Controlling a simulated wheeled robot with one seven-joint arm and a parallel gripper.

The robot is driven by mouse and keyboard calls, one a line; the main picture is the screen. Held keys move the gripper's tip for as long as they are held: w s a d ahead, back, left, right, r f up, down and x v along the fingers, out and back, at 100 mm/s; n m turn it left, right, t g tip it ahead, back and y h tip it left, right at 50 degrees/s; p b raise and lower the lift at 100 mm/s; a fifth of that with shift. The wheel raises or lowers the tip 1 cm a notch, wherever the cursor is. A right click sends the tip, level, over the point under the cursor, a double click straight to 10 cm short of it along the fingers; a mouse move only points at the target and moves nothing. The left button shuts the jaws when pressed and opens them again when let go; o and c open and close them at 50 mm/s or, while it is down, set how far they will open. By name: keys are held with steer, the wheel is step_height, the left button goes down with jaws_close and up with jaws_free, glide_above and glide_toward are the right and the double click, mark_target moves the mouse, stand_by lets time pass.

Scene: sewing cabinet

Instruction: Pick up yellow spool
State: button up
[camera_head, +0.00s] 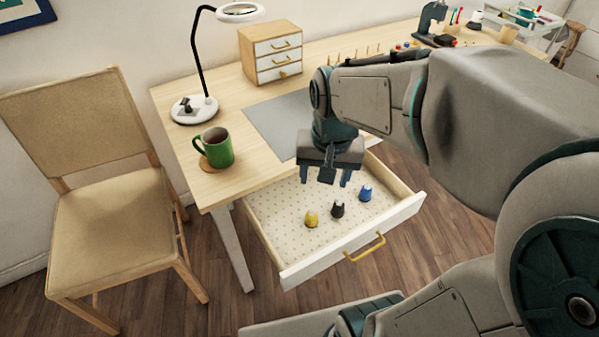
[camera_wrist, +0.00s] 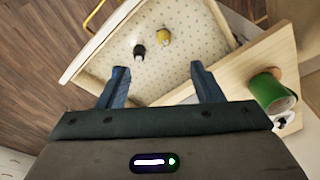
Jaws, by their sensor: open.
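The yellow spool (camera_head: 311,219) stands in the open drawer (camera_head: 280,226), left of a black spool (camera_head: 338,209) and a blue spool (camera_head: 365,193). In the wrist view the yellow spool (camera_wrist: 163,37) is beyond the fingertips, to the right of the black spool (camera_wrist: 139,51); the blue spool is not visible there. My gripper (camera_head: 325,181) is open and empty above the back part of the drawer, apart from the spools. Its two blue fingers (camera_wrist: 159,70) point toward the drawer in the wrist view.
A green mug (camera_head: 216,148) stands near the table's front left corner. A lamp (camera_head: 194,109) and a small drawer cabinet (camera_head: 271,54) stand behind it. The drawer's front wall and yellow handle (camera_head: 366,247) stick out over the floor. A chair (camera_head: 110,220) is at left.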

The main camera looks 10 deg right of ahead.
mark_target(312, 215)
steer(key=w+f+m+b, duration=0.1)
steer(key=w+f+b, duration=0.1)
steer(key=f, duration=0.4)
steer(key=w+f+m+g+b, duration=0.1)
steer(key=w+f+b, duration=0.2)
steer(key=f, duration=0.4)
steer(key=w+f+m+b, duration=0.2)
steer(key=f+b, duration=0.1)
steer(key=f, duration=0.3)
steer(key=shift+w+f+g, duration=0.25)
steer(key=shift+f+g, duration=0.05)
steer(key=shift+f, duration=0.05)
steer(key=shift+w+d+f+b, duration=0.1)
steer(key=shift+f+b, duration=0.35)
steer(key=shift+f, duration=1.1)
steer(key=shift+w+d+f+b, duration=0.1)
steer(key=shift+f+b, duration=0.35)
steer(key=shift+f, duration=1.05)
steer(key=c, duration=1.1)
steer(key=shift+o, duration=0.2)
steer(key=shift+r, duration=0.1)
